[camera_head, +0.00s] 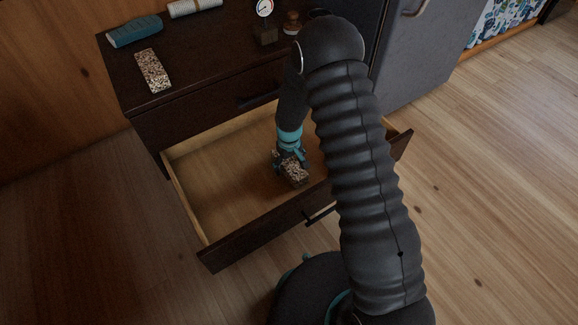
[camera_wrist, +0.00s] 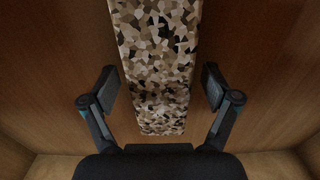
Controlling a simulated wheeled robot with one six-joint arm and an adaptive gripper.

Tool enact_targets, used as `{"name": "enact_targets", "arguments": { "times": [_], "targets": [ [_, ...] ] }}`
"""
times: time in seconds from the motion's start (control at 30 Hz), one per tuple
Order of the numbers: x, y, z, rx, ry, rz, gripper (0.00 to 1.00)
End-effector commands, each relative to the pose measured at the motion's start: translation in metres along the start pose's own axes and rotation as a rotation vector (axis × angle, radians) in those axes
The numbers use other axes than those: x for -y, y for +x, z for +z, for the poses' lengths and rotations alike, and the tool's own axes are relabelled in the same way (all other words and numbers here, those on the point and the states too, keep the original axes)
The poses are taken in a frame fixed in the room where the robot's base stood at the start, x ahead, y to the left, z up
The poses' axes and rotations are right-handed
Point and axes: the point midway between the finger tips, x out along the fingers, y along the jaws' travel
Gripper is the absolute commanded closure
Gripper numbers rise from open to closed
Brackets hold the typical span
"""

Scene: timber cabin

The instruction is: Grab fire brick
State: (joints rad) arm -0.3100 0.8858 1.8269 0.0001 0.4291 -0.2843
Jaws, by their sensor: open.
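A long brick with a brown, tan and white speckled surface lies in the open drawer; I take it as the fire brick (camera_head: 295,173). In the wrist view the fire brick (camera_wrist: 158,60) runs from the top edge down between my fingers. My gripper (camera_head: 287,158) is down in the drawer over this brick. In the wrist view my gripper (camera_wrist: 160,88) is open, with one finger on each side of the brick and a visible gap on both sides. A similar speckled block (camera_head: 153,70) lies on top of the dresser.
The open drawer (camera_head: 205,205) has a bare floor at left, and its walls surround my gripper. On the dresser top (camera_head: 205,60) are a teal case (camera_head: 134,31), a white roll (camera_head: 194,7), a gauge (camera_head: 265,20) and a small wooden item (camera_head: 292,23). A grey fridge (camera_head: 425,50) stands at right.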

Motion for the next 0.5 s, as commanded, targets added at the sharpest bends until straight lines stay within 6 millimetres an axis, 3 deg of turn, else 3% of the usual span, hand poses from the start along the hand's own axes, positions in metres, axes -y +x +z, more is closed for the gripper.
{"name": "enact_targets", "arguments": {
  "times": [0.2, 0.5],
  "targets": [
    [-0.0001, 0.0002, -0.0002, -0.001, 0.000, 0.000, 0.12],
    [0.0000, 0.0001, 0.0000, 0.000, 0.000, 0.000, 0.88]
  ]
}}
